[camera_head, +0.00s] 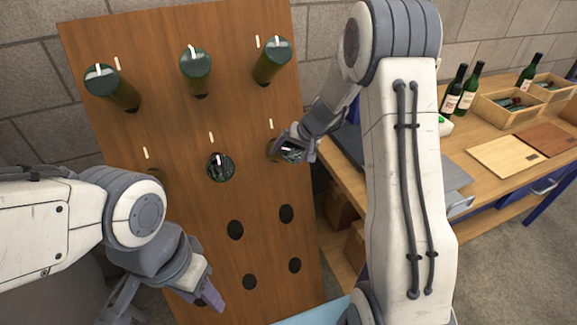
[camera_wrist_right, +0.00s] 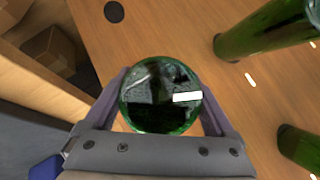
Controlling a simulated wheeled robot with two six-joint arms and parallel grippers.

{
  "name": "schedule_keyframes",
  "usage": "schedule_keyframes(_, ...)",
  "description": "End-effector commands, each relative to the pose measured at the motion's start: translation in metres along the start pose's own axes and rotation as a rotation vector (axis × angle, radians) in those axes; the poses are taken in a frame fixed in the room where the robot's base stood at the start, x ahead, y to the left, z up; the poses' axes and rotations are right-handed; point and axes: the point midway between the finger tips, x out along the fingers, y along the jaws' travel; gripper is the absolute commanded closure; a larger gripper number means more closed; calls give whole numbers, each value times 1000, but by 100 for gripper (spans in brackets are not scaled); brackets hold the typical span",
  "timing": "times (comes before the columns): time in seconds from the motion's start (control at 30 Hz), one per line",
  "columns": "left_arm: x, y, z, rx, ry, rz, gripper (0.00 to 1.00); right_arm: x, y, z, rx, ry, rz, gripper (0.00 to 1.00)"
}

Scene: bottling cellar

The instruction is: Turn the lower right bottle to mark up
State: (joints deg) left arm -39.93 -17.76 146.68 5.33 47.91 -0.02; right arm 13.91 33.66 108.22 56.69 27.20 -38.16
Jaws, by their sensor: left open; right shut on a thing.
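The lower right bottle (camera_head: 291,154) sits in the wooden board, its round green base facing out and partly hidden by my right gripper (camera_head: 297,140). In the right wrist view my right gripper (camera_wrist_right: 162,90) is shut around this bottle (camera_wrist_right: 150,115), one finger on each side. The white mark on its base lies right of centre and runs sideways towards the right rim in that view. A white tick on the board (camera_head: 271,124) stands above this bottle in the head view. My left gripper (camera_head: 163,306) is open and empty in front of the board's lower left.
The board (camera_head: 185,240) holds several other bottles, including the lower middle one (camera_head: 221,166), and has empty holes below. A workbench (camera_head: 462,165) with bottles and wooden boxes stands at the right. Two neighbouring bottles show in the right wrist view.

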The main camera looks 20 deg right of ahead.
Motion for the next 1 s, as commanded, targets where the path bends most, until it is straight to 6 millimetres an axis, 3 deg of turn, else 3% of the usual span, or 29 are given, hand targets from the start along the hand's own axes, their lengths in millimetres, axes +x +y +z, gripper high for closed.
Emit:
schedule_keyframes(0.03,20,-2,1,0,0,0,50,8,5,1,39,6,-22,66)
schedule_keyframes(0.3,68,-5,4,0,0,0,50,7,2,1,263,4,-147,66)
schedule_keyframes(1.0,170,-12,9,0,0,0,50,3,-5,-2,820,2,-455,66)
